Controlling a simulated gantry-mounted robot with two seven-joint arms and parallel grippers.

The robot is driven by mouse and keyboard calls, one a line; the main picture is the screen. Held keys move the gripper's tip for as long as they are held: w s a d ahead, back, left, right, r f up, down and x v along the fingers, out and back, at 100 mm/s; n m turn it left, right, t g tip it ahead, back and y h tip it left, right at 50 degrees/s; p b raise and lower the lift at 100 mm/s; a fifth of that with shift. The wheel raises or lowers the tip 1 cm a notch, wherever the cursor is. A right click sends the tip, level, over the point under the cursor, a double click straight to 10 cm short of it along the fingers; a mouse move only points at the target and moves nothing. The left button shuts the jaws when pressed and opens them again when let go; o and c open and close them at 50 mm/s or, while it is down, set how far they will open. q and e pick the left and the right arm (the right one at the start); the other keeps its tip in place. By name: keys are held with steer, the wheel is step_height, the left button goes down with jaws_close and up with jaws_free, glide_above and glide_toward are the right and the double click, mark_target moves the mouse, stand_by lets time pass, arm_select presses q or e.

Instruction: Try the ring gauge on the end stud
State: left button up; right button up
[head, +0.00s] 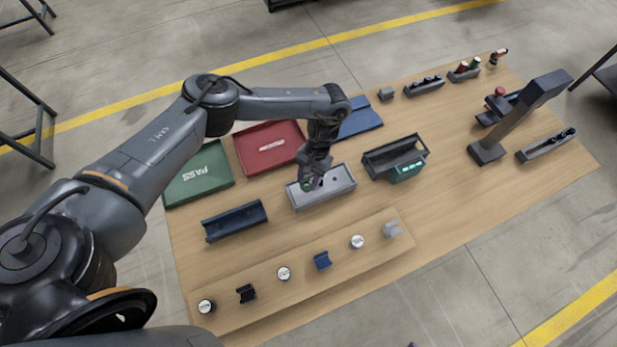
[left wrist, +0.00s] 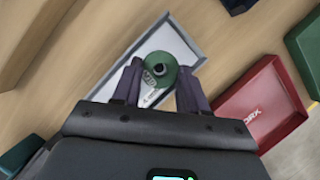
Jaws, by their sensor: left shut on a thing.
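My left gripper (head: 313,182) is over the grey tray (head: 346,192), low and pointing down. It is shut on a small green ring gauge (left wrist: 160,69), which has a dark round middle and a pale marked tag or face at its side. In the left wrist view the fingers (left wrist: 157,88) flank the ring, with the grey tray (left wrist: 198,52) behind it. In the head view the ring is mostly hidden by the fingers. I cannot pick out the end stud for sure, nor tell whether anything is inside the ring. My right gripper is not in view.
A green PASS tray (head: 200,186) and a red tray (head: 283,158) lie behind and left. A dark blue cradle (head: 235,221) is at left; a dark device with a lit display (head: 406,170) is at right. Small parts line the front strip (head: 290,297). A slanted post (head: 520,115) stands far right.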

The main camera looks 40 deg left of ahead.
arm_select(q)
steer(key=shift+f+b, duration=0.35)
steer(key=shift+f, duration=0.4)
steer(key=shift+f+b, duration=0.3)
steer(key=shift+f, duration=0.35)
stand_by(0.4)
stand_by(0.6)
steer(key=shift+r, duration=0.1)
stand_by(0.8)
steer(key=shift+r+p, duration=1.5)
steer(key=shift+p, duration=0.45)
steer(key=shift+r+p, duration=1.4)
steer(key=shift+p, duration=0.3)
